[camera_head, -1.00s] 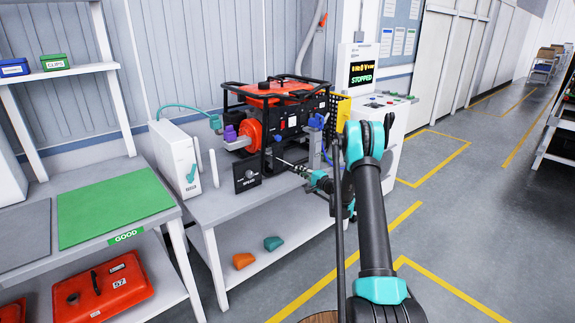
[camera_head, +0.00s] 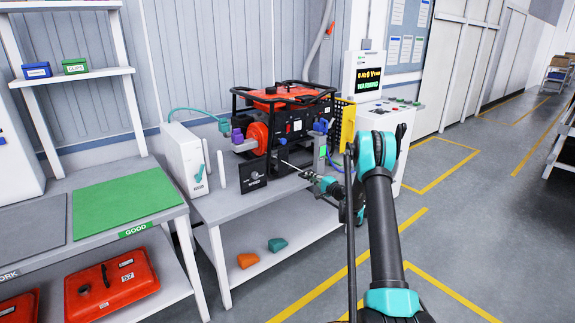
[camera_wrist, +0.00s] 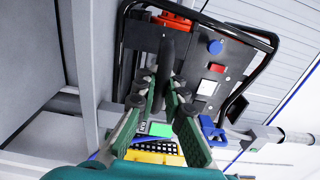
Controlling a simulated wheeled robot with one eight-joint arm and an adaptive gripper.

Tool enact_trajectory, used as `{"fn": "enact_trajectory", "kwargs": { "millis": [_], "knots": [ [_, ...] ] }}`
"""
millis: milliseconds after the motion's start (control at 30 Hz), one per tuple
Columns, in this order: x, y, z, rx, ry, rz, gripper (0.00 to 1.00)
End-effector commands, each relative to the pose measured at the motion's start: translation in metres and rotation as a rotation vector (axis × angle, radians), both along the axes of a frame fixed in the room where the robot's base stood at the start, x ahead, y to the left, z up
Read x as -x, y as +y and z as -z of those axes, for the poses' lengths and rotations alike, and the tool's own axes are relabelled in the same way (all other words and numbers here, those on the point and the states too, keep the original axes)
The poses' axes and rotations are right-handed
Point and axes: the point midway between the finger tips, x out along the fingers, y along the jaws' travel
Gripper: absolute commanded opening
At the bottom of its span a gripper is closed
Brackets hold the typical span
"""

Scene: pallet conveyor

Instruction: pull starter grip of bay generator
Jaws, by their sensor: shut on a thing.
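The bay generator (camera_head: 308,110), with a red tank and black tube frame, stands on a grey bench. My gripper (camera_head: 310,176) is in front of its lower right side; a thin pale line shows between it and the generator. In the wrist view, my gripper's green-padded fingers (camera_wrist: 164,88) are closed around a dark elongated piece, which looks like the starter grip (camera_wrist: 167,48). The generator's dark panel, with a blue knob (camera_wrist: 215,47) and a red switch (camera_wrist: 217,68), is behind. The fingers hide part of the grip.
A control cabinet (camera_head: 364,100) with a screen and a yellow panel (camera_head: 347,127) are to the right. Orange and teal pieces (camera_head: 277,244) lie on the lower shelf.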

Motion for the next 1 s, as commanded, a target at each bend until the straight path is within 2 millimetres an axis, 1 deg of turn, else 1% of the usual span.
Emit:
{"fn": "enact_trajectory", "kwargs": {
  "millis": [33,1000],
  "knots": [
    [-0.005,0.005,0.001,0.001,0.000,-0.002,0.00],
    [-0.110,0.084,0.001,0.001,0.000,0.000,0.00]
  ]
}}
